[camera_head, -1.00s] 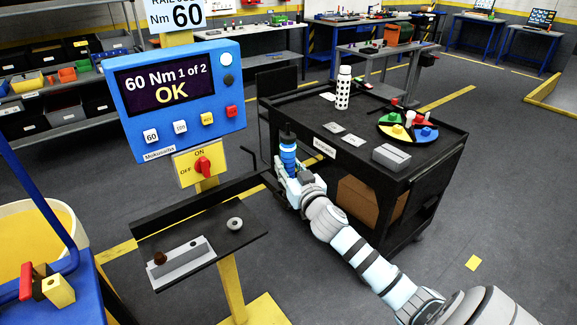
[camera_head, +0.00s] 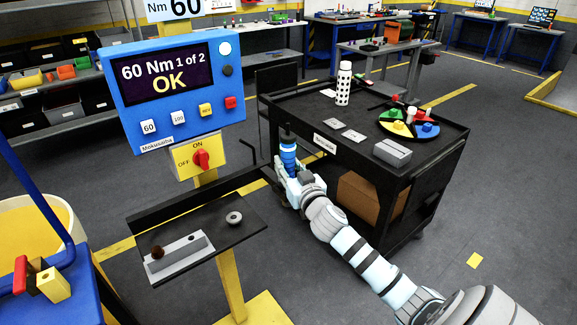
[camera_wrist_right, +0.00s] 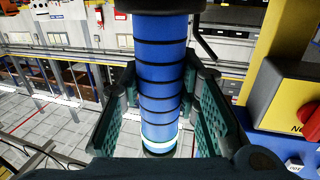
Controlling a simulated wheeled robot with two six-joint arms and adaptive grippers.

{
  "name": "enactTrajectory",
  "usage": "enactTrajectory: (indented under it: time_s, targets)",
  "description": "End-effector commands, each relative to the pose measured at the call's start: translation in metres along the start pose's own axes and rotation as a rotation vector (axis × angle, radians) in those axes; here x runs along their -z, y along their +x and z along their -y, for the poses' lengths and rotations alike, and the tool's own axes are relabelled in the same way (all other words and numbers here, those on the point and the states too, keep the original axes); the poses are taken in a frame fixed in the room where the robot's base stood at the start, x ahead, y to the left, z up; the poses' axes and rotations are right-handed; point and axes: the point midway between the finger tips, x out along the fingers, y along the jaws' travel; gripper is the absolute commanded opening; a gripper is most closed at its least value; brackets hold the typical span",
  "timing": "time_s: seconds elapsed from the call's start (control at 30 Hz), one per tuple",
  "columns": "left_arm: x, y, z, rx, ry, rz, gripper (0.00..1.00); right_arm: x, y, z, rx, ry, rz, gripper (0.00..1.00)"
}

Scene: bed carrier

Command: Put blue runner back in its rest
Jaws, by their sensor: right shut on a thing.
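The blue runner (camera_head: 288,153), a blue cylinder with dark rings and a black top, stands roughly upright in my right gripper (camera_head: 287,168). In the right wrist view the runner (camera_wrist_right: 160,75) fills the middle, between the two green-padded fingers of the gripper (camera_wrist_right: 162,92), which is shut on it. The runner is between the black shelf and the black cart in the head view. A grey block with holes (camera_head: 181,260) and a grey ring (camera_head: 234,218) sit on the black shelf; I cannot tell which is the rest. My left gripper is not in view.
A blue control panel (camera_head: 135,116) reads "60 Nm 1 of 2 OK" above a red switch (camera_head: 202,159). The black shelf (camera_head: 215,240) is on a yellow post. The black cart (camera_head: 290,100) carries a spotted bottle (camera_head: 343,85) and a coloured round tray. Floor between shelf and cart is free.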

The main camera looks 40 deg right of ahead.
Motion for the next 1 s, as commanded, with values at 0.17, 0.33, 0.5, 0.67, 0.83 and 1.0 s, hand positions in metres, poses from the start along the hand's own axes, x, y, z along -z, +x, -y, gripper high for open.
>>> enactTrajectory:
  time_s: [0.17, 0.33, 0.5, 0.67, 0.83, 1.0]
  targets:
    - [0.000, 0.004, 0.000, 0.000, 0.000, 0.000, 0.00, -0.003, 0.000, 0.001, 0.002, -0.001, -0.004, 0.00]
    - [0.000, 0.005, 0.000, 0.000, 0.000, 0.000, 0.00, -0.004, 0.000, 0.001, 0.002, 0.000, -0.004, 0.45]
    - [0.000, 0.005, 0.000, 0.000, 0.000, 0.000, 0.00, -0.004, 0.000, 0.000, 0.001, 0.000, -0.002, 0.53]
    - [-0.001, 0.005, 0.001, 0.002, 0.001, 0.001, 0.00, -0.006, -0.001, 0.000, -0.001, 0.000, 0.003, 0.53]
    - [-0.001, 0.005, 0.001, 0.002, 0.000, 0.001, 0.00, -0.006, -0.021, 0.000, 0.001, -0.003, 0.002, 0.53]
    - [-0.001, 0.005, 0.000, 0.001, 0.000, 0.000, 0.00, -0.006, -0.069, 0.001, 0.004, -0.005, 0.003, 0.53]
